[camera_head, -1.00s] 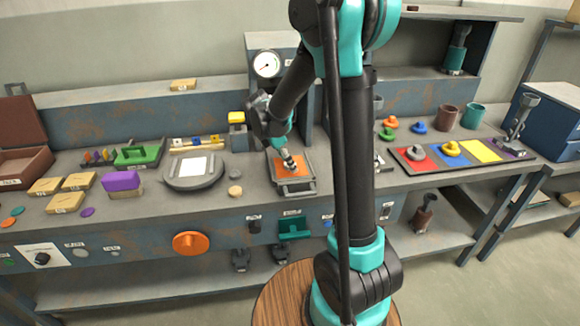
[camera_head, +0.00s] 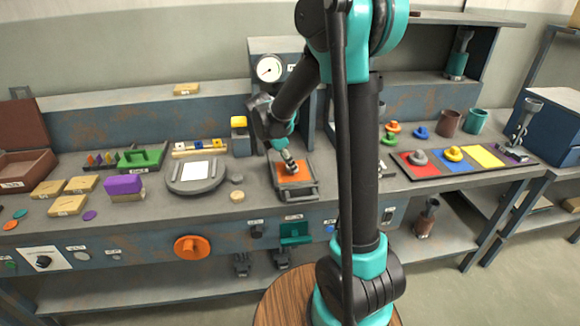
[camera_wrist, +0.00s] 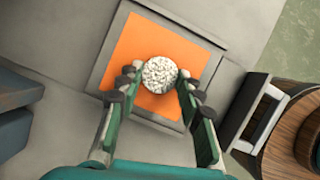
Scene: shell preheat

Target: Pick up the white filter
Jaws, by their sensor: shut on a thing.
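The white filter (camera_wrist: 160,75) shows in the wrist view as a round, white, speckled piece. My gripper (camera_wrist: 158,80) is shut on it, with a fingertip at its left and right sides. Behind it is the orange pad (camera_wrist: 142,47) in a grey tray; I cannot tell whether the filter touches the pad. In the head view my gripper (camera_head: 289,165) points down over the same orange pad (camera_head: 300,177). The filter is too small to make out clearly there.
Left of the tray are a round grey plate with a white square (camera_head: 196,170) and a small tan piece (camera_head: 237,196). A gauge (camera_head: 269,68) stands behind. A board with red, blue and yellow fields (camera_head: 486,155) lies to the right. The bench front edge is close.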

